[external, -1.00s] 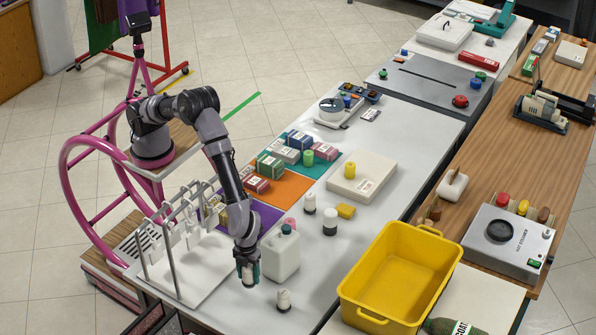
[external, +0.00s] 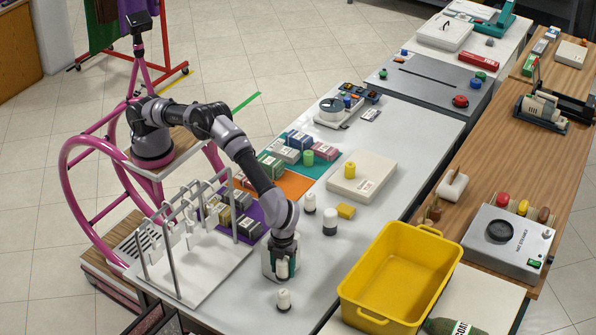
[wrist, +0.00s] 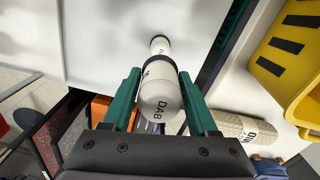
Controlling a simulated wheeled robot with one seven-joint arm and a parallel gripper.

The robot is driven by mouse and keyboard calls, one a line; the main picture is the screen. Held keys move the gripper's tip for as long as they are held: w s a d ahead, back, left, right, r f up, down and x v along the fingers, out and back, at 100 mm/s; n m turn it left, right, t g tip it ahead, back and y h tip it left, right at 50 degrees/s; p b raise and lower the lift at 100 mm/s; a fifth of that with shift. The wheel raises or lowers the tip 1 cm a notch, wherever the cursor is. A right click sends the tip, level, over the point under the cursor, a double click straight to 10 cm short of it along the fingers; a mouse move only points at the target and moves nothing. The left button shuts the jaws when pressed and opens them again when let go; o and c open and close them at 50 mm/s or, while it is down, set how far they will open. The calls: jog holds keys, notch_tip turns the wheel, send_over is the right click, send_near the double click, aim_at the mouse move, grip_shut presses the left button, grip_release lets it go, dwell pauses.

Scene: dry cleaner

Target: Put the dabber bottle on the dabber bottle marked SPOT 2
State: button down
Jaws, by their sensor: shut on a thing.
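My gripper (external: 281,262) is shut on a white dabber bottle (external: 282,269), held upright above the table near its front end. In the wrist view the held bottle (wrist: 160,100), with a black band and the letters DAB, sits between the teal fingers (wrist: 158,82). Two more white bottles stand further back, one slim (external: 310,204) and one wider (external: 330,222). I cannot read a SPOT 2 mark.
A yellow tub (external: 400,275) stands right of the gripper. A white hanging rack (external: 180,245) is on the left. The middle of the table (external: 385,145) is largely clear.

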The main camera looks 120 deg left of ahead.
jog(key=shift+f, duration=3.3)
jog(key=shift+f, duration=0.1)
jog(key=shift+c, duration=0.9)
grip_release()
